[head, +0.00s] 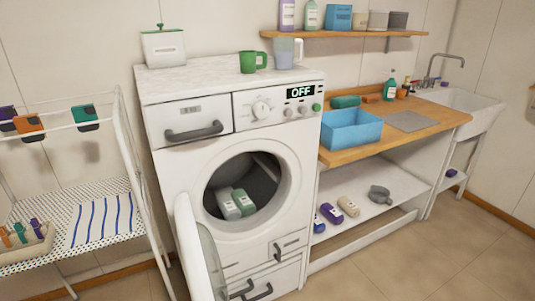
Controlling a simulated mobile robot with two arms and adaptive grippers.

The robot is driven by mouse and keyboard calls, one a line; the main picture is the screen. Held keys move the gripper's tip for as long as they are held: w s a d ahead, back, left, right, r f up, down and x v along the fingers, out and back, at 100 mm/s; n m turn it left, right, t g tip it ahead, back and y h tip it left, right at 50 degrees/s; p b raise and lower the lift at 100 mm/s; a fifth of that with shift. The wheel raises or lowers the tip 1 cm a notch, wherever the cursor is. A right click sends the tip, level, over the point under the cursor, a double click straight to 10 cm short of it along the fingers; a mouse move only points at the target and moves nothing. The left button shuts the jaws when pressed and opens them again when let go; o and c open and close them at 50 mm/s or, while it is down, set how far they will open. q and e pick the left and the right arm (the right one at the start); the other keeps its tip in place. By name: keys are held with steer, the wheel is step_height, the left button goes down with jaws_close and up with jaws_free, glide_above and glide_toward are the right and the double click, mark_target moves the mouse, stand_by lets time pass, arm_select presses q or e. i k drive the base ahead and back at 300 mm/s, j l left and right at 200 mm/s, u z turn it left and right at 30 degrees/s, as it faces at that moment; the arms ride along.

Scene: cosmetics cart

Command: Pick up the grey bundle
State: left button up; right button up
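Two rolled bundles lie side by side inside the open drum of the white washing machine (170,170). The left bundle (228,205) looks grey-green and the right bundle (243,202) looks green with a pale band. Their colours are hard to tell apart in the drum's shade. More rolls lie on the lower shelf (400,185) at the right: a beige roll (348,206), a purple roll (331,213) and a blue roll (319,225). A grey object (380,195) of unclear kind sits on the same shelf. Neither of my grippers is in view.
The washer's round door (200,250) hangs open toward the lower left. A blue bin (350,129) sits on the wooden counter (445,117) beside the sink (465,99). The floor (440,265) in front is clear.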

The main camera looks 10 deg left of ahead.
mark_target(230, 211)
steer(key=i+j+u, duration=0.1)
steer(key=j, duration=0.45)
steer(key=j+u, duration=0.1)
steer(key=j, duration=0.4)
steer(key=l+u, duration=0.5)
steer(key=l, duration=0.75)
